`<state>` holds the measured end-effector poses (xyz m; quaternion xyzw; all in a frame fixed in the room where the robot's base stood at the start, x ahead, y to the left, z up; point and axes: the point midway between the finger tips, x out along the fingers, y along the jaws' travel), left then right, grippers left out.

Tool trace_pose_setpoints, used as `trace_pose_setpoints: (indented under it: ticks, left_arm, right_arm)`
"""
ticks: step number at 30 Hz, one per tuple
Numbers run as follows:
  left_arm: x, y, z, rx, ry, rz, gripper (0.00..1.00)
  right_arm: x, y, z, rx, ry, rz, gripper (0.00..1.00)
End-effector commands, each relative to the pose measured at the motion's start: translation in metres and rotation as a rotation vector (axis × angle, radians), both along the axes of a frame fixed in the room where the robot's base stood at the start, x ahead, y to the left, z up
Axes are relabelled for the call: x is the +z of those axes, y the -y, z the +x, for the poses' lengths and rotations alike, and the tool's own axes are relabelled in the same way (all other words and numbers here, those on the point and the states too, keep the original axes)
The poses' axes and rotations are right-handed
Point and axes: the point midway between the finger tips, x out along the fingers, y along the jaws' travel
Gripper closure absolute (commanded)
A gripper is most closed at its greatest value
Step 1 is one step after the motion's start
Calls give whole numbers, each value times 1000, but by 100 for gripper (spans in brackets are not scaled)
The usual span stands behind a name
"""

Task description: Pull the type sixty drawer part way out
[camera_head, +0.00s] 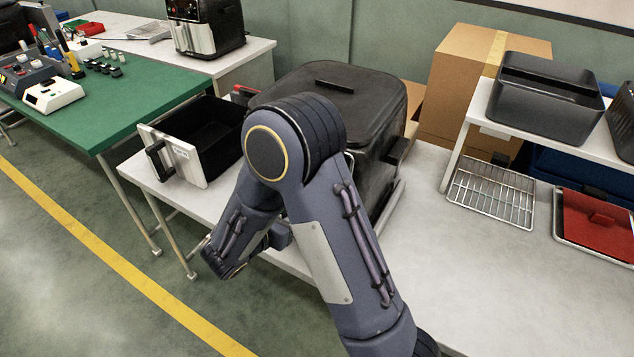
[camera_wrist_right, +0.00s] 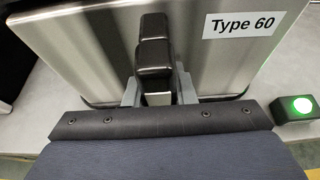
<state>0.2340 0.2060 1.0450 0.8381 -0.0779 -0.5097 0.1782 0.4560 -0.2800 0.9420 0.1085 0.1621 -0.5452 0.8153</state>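The type sixty drawer shows in the right wrist view as a brushed steel front (camera_wrist_right: 85,45) with a "Type 60" label (camera_wrist_right: 240,24). Its dark upright handle (camera_wrist_right: 154,45) stands out from the front. My right gripper (camera_wrist_right: 160,88) has one grey finger on each side of this handle, close against it, and appears shut on it. In the head view my right arm hides this drawer front and most of the gripper. The large black fryer (camera_head: 345,90) stands behind my arm. My left gripper is not in view.
A black drawer with a pale front (camera_head: 175,155) sits on the table left of the fryer. A green-lit button (camera_wrist_right: 301,106) is right of the drawer front. A wire rack (camera_head: 492,193), a red-lidded tray (camera_head: 597,222) and a dark bin (camera_head: 545,90) are at right.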

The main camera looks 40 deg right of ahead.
Motion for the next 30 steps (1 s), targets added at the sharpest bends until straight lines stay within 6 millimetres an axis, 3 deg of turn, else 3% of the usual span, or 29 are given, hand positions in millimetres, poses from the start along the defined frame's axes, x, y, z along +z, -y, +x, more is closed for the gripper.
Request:
trace_pose_setpoints:
  ticks: [3, 13, 30]
  left_arm:
    - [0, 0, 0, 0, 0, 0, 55]
    - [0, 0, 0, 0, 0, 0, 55]
    - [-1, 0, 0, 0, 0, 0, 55]
  right_arm:
    - [0, 0, 0, 0, 0, 0, 100]
    - [1, -2, 0, 1, 2, -2, 100]
    - [0, -26, -11, 1, 1, -1, 100]
